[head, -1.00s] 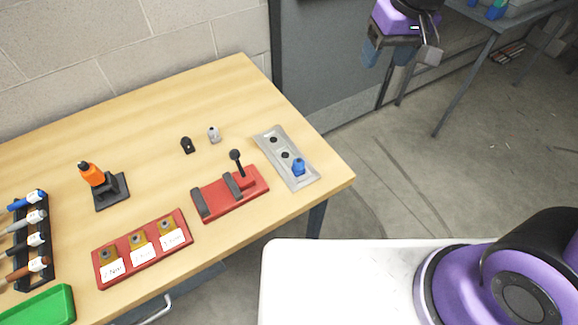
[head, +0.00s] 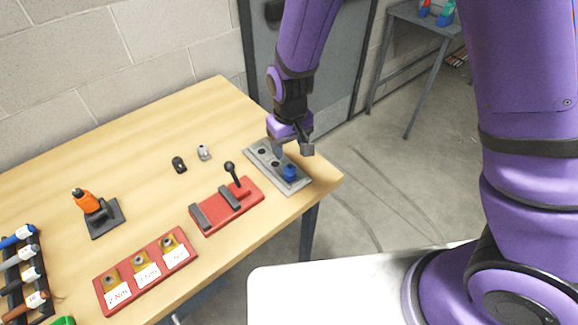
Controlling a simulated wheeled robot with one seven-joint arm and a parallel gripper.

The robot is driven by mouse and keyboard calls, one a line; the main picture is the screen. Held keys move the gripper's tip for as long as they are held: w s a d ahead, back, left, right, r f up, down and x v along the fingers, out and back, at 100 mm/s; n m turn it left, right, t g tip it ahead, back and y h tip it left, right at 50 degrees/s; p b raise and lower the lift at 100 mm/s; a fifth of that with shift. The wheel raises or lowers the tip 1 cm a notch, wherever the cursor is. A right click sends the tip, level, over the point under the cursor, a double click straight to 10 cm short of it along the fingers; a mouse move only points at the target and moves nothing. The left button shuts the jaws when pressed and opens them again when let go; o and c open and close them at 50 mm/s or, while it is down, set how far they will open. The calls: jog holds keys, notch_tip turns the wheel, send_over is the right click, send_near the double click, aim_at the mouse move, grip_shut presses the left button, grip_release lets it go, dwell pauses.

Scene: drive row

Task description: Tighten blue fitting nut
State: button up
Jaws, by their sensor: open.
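The blue fitting nut (head: 290,172) sits on the near right end of a grey metal plate (head: 299,187) at the table's right side. The plate's other two dark holes are empty. My gripper (head: 292,150) hangs just above the plate, close to the blue nut in the picture. Its fingers are apart and hold nothing. I cannot tell whether a finger touches the nut or the plate. Part of the plate's far side is hidden behind my gripper.
A red fixture with a black lever (head: 228,207) stands left of the plate. Small black (head: 179,164) and grey (head: 204,152) fittings lie behind it. An orange-topped driver (head: 88,203) stands in a holder. A red labelled tray (head: 181,262) lies along the front.

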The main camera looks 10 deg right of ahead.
aim_at(290, 167)
notch_tip(290, 167, down, 8)
jog(key=shift+f, duration=0.1)
dwell(0.4)
jog(key=c, duration=0.9)
jog(key=shift+c, duration=0.2)
